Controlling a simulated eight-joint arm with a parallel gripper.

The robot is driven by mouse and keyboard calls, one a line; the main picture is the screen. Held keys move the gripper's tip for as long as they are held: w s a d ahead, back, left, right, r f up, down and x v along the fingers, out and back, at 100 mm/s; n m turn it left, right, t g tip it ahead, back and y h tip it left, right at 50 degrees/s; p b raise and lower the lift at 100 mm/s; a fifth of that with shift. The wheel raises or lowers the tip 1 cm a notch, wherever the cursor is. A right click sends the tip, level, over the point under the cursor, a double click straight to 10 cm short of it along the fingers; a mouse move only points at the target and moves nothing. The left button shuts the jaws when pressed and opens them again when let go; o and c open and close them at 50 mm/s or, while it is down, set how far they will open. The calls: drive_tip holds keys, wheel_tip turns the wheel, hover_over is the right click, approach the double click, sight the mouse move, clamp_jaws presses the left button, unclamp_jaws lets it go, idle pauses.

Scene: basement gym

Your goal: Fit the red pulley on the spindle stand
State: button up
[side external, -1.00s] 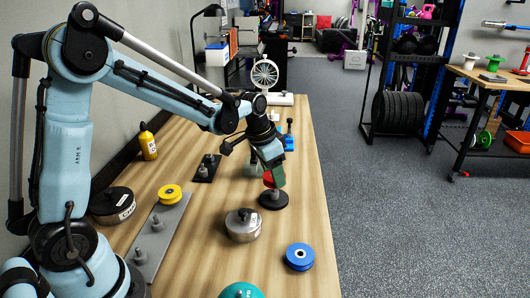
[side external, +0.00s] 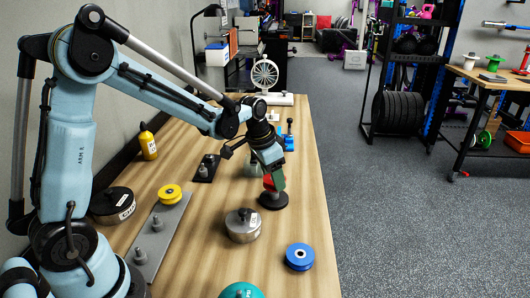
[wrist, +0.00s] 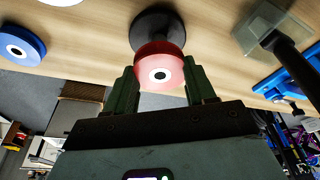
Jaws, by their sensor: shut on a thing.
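The red pulley (side external: 268,183) is between the green fingers of my gripper (side external: 275,181), which is shut on it. The spindle stand (side external: 273,202), with a round black base, is on the table just below the pulley. In the wrist view the red pulley (wrist: 160,62) sits between both fingertips of my gripper (wrist: 160,88), its pale hub and dark hole facing the camera. The stand's black base (wrist: 150,17) shows beyond it. The spindle is mostly hidden by the pulley and fingers; I cannot tell whether it is inside the hole.
A silver round weight (side external: 243,226) and a blue pulley (side external: 299,257) are nearer the camera. A yellow pulley (side external: 169,193) sits on a grey pegged plate (side external: 150,247) at left. A black peg plate (side external: 205,170) and a blue device (side external: 289,141) are farther back. The table's right edge is close.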

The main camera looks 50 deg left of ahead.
drive_tip(key=shift+f, duration=1.05)
drive_tip(key=o, duration=1.1)
drive_tip(key=shift+r, duration=0.15)
drive_tip(key=v, duration=1.2)
drive_tip(key=shift+s, duration=0.15)
drive_tip(key=s+d+n+t, duration=0.1)
drive_tip(key=s, duration=0.3)
drive_tip(key=s+d+f+n+t, duration=0.1)
drive_tip(key=s+d+t, duration=0.1)
drive_tip(key=s, duration=0.2)
drive_tip(key=s+d+n+t, duration=0.1)
drive_tip(key=s, duration=0.3)
drive_tip(key=shift+d+f+y, duration=0.35)
drive_tip(key=shift+d+y, duration=0.05)
